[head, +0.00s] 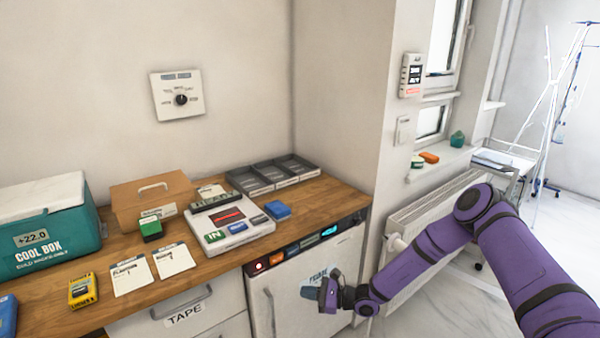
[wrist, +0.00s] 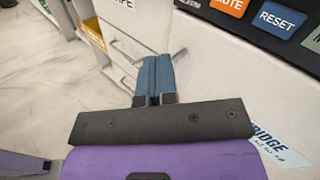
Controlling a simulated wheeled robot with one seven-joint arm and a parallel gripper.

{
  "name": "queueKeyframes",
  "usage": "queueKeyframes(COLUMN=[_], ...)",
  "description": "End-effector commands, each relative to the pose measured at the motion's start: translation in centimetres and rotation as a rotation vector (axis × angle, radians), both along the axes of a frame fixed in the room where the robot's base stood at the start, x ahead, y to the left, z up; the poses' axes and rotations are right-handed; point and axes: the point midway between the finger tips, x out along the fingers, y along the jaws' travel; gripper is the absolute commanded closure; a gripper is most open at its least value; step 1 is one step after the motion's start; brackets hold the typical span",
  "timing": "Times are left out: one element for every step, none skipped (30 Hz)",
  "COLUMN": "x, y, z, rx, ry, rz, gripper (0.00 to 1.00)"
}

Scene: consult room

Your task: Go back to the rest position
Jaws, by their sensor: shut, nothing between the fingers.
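My gripper (head: 322,294) hangs at the end of my purple arm, in front of the white fridge door (head: 285,298), below the counter edge. In the wrist view its blue-grey fingers (wrist: 153,76) are together with nothing between them. The fridge's control strip (head: 300,246), with several coloured buttons, is just above the gripper. The wrist view shows its orange and blue RESET buttons (wrist: 277,17) close by at upper right. Part of the fridge label is hidden behind my gripper in the head view.
The wooden counter (head: 330,204) holds a teal cool box (head: 48,235), a brown box (head: 150,197), a white device (head: 229,222), a blue block (head: 278,210), cards and grey trays (head: 272,174). A TAPE drawer (head: 180,310) is left of the fridge. A radiator (head: 425,222) stands behind my arm.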

Motion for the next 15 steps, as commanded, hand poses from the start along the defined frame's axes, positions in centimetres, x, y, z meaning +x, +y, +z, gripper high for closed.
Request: queueKeyframes(x=[0.1,0.1,0.1,0.0,0.0,-0.2,-0.3,-0.3,-0.5,-0.7,-0.8,-1.0,-1.2,-1.4,-1.6], y=[-0.3,-0.5,-0.7,-0.9,-1.1,-1.3,-1.5,-1.8,-2.1,-2.3,-2.5,-2.8,-3.0,-3.3,-3.6], z=[1.7,2.6,3.8,4.7,5.5,6.7,7.6,8.4,9.5,10.3,11.2,12.3,13.0,13.9,14.9], rx=[-0.024,-0.037,-0.054,-0.069,-0.084,-0.102,-0.117,-0.132,-0.153,-0.168,-0.184,-0.206,-0.222,-0.239,-0.262], ry=[-0.041,-0.062,-0.09,-0.11,-0.131,-0.158,-0.179,-0.199,-0.227,-0.245,-0.264,-0.29,-0.307,-0.327,-0.353], rz=[0.038,0.06,0.09,0.114,0.134,0.164,0.185,0.206,0.234,0.255,0.275,0.302,0.322,0.341,0.367], gripper=[1.0,1.0,1.0,1.0,1.0,1.0,1.0,1.0,1.0,1.0,1.0,1.0,1.0,1.0,1.0])
